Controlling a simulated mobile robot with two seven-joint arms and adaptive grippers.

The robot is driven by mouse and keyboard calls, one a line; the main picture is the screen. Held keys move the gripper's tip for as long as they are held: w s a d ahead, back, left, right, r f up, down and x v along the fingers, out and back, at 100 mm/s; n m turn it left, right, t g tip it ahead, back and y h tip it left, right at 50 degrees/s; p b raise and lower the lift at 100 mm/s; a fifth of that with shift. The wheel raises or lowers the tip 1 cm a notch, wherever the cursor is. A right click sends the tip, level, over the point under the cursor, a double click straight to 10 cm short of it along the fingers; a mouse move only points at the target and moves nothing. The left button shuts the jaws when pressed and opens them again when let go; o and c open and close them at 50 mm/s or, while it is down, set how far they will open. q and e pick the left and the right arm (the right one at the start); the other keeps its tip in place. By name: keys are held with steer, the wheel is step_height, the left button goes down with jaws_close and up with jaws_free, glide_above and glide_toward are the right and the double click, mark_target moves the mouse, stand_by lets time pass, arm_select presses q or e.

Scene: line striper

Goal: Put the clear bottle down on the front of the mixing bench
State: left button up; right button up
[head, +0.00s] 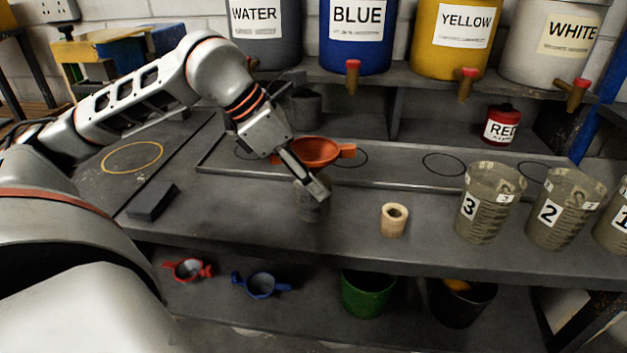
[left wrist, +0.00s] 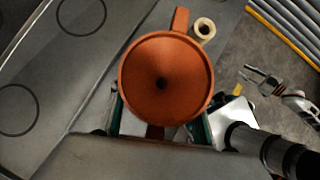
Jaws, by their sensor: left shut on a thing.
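The clear bottle (head: 312,208) shows only in part, over the front part of the mixing bench (head: 265,225). I cannot tell whether its base touches the bench. My left gripper (head: 313,187) is shut on it from the back left. An orange funnel (head: 318,152) sits above the bottle. In the left wrist view the funnel (left wrist: 165,85) hides the bottle, with the fingers on both sides below it. What looks like my right gripper (left wrist: 262,82) is small at the right of that view, over the floor, its jaws unclear.
A tape roll (head: 394,219) stands right of the bottle. Cups marked 3 (head: 486,205) and 2 (head: 562,210) stand further right. A dark block (head: 153,201) lies to the left. The raised tray (head: 400,175) with drawn circles lies behind. Bench front between block and tape roll looks clear.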

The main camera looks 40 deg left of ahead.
arm_select(q)
steer(key=shift+f, duration=0.3)
steer(key=shift+f, duration=0.1)
steer(key=shift+f, duration=0.2)
steer(key=o, duration=1.5)
steer(key=shift+r, duration=0.1)
